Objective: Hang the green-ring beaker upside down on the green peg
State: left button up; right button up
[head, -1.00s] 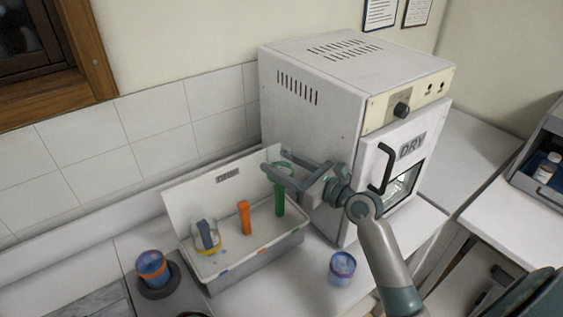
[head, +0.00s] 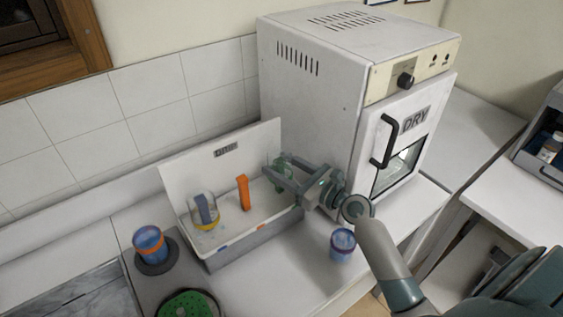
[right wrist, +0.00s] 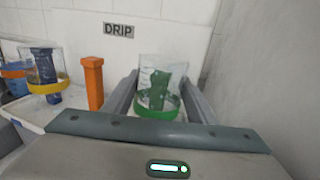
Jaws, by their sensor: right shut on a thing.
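The green-ring beaker (head: 284,170) is a clear glass, upside down, at the back right of the drip tray (head: 265,145). In the right wrist view it (right wrist: 150,70) stands upright with its green ring low, and the green peg (right wrist: 157,90) shows through the glass, seemingly inside it. My right gripper (head: 275,172) is shut on the beaker, with one finger on each side; it also shows in the right wrist view (right wrist: 158,108). Whether the beaker rests fully down on the peg is hidden. My left gripper is not in view.
An orange peg (head: 243,192) stands bare beside it. A yellow-ring beaker (head: 205,211) hangs over a blue peg. An orange-ringed beaker (head: 149,243) stands on a dark round base, and a purple-ringed beaker (head: 342,243) on the counter. The DRY oven (head: 315,95) rises close behind my gripper.

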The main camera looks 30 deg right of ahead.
jog(key=shift+f, duration=0.65)
jog(key=shift+f+b, duration=0.35)
jog(key=shift+b, duration=0.05)
dwell(0.6)
jog(key=o, duration=1.2)
jog(key=shift+o, duration=0.2)
jog(key=b+v, duration=0.6)
jog(key=v, duration=1.1)
jog(key=shift+s, duration=0.25)
jog(key=shift+d+f, duration=0.1)
jog(key=shift+d, duration=0.05)
